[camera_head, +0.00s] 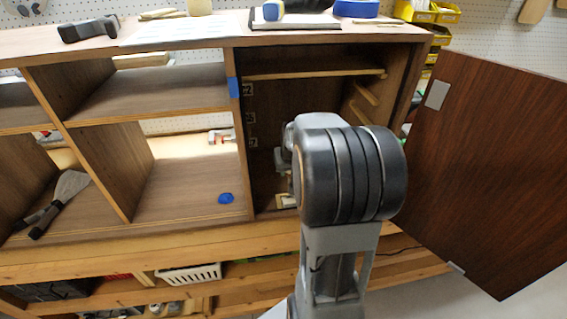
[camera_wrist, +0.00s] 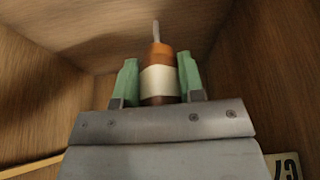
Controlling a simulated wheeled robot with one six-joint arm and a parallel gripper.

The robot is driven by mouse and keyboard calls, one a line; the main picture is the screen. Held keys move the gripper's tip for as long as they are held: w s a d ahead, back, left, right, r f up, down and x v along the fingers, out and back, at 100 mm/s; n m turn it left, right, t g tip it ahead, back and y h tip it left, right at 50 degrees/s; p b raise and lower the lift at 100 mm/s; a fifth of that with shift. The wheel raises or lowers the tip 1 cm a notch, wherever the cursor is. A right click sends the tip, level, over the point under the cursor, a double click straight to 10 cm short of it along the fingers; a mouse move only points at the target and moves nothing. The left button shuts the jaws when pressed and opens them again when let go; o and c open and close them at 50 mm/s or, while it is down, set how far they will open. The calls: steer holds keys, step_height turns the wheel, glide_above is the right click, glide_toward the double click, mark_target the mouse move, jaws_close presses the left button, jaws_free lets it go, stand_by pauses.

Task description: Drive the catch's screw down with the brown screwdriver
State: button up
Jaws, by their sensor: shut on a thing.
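The brown screwdriver (camera_wrist: 158,85) shows in the wrist view, with an orange-brown handle, a wide cream band and a thin pale shaft pointing away from my gripper. My gripper (camera_wrist: 157,76) is shut on the handle, with one green finger on each side. Around it are the wooden inner walls of the cabinet. In the head view my arm reaches into the open right compartment (camera_head: 270,100) and hides most of the gripper and screwdriver. I cannot make out the catch or its screw in either view.
The cabinet door (camera_head: 490,160) stands open at the right, with a pale plate (camera_head: 437,95) on it. A wooden ledge (camera_head: 315,74) crosses the compartment's top. The left bays hold a scraper (camera_head: 62,200), a small clamp (camera_head: 221,136) and a blue round thing (camera_head: 226,198).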

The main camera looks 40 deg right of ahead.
steer(key=shift+s+f, duration=0.1)
steer(key=shift+f, duration=0.3)
steer(key=shift+f+b, duration=2.25)
steer(key=shift+f, duration=0.35)
steer(key=shift+s, duration=0.15)
steer(key=shift+f+b, duration=0.4)
steer(key=shift+b, duration=0.05)
steer(key=shift+m, duration=0.3)
steer(key=m+h, duration=0.1)
steer(key=m, duration=0.2)
steer(key=shift+g, duration=0.3)
steer(key=m+g, duration=0.1)
steer(key=m, duration=0.1)
steer(key=m+h, duration=0.1)
steer(key=m, duration=0.2)
steer(key=shift+m+g, duration=0.3)
steer(key=shift+g, duration=0.1)
